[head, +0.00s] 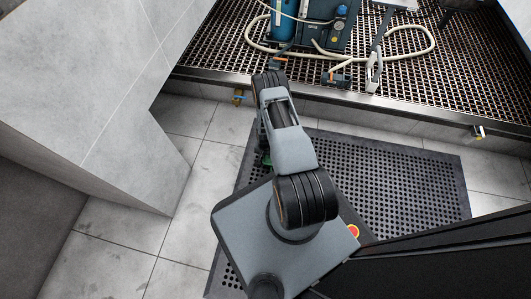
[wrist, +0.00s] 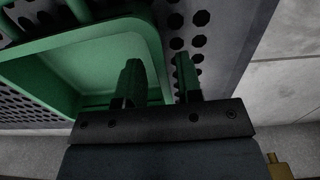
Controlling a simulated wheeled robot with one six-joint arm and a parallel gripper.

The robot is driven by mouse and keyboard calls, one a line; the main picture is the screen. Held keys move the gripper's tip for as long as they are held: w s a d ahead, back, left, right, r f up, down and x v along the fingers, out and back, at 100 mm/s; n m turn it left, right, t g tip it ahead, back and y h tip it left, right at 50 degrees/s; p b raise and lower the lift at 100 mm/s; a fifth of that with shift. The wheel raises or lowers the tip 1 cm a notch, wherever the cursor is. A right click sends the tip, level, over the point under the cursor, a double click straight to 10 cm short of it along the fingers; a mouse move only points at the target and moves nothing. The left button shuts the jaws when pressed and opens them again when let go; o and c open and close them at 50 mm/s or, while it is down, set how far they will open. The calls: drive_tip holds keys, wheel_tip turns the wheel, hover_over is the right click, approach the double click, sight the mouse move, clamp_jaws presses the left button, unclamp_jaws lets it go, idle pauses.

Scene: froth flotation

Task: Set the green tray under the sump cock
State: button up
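The green tray (wrist: 60,75) lies on the dark perforated mat in the wrist view, filling the left side. In the head view only a green sliver of it (head: 265,158) shows beside my arm; the rest is hidden. My gripper (wrist: 160,78) is open, its left finger inside the tray and its right finger outside over the mat. The tray's wall runs between them, with gaps visible. Another small fitting (head: 478,132) is at the right; I cannot tell which is the sump cock.
The perforated mat (head: 405,180) lies on pale floor tiles before the raised grating platform (head: 455,70). A blue machine (head: 335,35) and a pale hose stand on the grating. A large grey block (head: 100,90) stands at left. A brass piece (wrist: 275,165) shows at the wrist view's lower right.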

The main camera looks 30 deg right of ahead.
drive_tip(key=shift+c, duration=0.4)
clamp_jaws()
